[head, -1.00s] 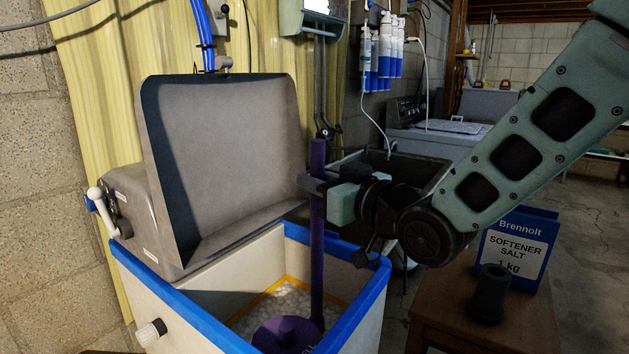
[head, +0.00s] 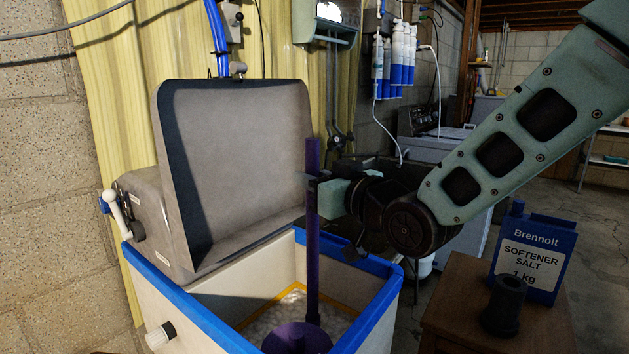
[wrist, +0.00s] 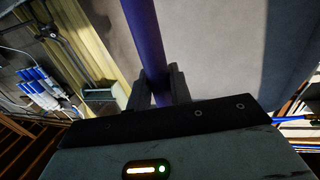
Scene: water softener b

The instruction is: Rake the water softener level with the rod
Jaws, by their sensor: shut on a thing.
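My gripper (head: 316,190) is shut on an upright purple rod (head: 312,240) in the head view. The rod also shows between the fingers in the wrist view (wrist: 147,35). Its lower end reaches down into the open water softener (head: 165,285), a pale tank with a blue rim. White salt lumps (head: 280,312) lie inside, near a yellow line on the inner wall. A purple round piece (head: 297,338) stands in the tank at the bottom of the picture, in front of the rod's lower end. I cannot tell whether the rod touches the salt.
The tank's grey lid (head: 240,160) stands open behind the opening. A wooden table (head: 460,310) at the right holds a blue softener salt container (head: 532,255) and a dark cylindrical piece (head: 504,305). A dark sink stands behind my gripper.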

